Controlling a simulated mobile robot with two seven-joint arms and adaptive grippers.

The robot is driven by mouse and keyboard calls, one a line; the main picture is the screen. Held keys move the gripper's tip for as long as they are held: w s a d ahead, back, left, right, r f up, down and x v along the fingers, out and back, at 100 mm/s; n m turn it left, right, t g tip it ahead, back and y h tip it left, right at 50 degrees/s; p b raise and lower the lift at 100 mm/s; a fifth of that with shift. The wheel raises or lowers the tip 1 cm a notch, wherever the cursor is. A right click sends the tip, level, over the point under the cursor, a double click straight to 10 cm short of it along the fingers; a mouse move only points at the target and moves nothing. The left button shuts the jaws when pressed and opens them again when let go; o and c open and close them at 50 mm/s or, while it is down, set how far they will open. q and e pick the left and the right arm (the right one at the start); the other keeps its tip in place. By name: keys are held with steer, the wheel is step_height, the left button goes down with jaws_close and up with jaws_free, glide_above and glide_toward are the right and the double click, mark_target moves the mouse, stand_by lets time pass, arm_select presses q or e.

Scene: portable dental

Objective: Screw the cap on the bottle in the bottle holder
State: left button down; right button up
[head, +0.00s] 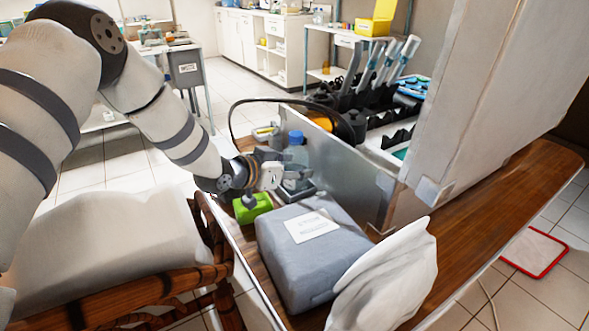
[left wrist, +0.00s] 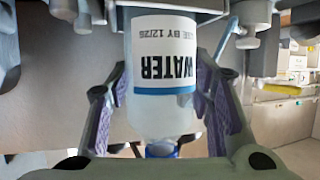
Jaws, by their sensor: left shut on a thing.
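The bottle (head: 296,155) is clear and bluish with a blue cap (head: 296,137) at its top; I cannot tell how tight the cap is. It stands upright by the dark grey holder (head: 303,195), whose far part is hidden. My left gripper (head: 288,178) is in front of the bottle's lower part, below the cap. In the left wrist view the bottle (left wrist: 162,70) appears upside down, with a white WATER label, between the two purple-padded fingers (left wrist: 160,105). The gripper is shut on it. The blue cap (left wrist: 162,149) shows at the bottom there. My right gripper is not in view.
A green box (head: 252,208) sits left of the holder. A large grey wrapped pack (head: 310,250) and a white pillow-like bag (head: 388,280) lie in front. A grey upright panel (head: 345,170) stands close on the right. A black hoop (head: 236,115) rises behind.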

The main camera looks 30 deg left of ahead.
arm_select(q)
steer(key=shift+f, duration=0.15)
steer(key=c, duration=0.8)
jaws_free()
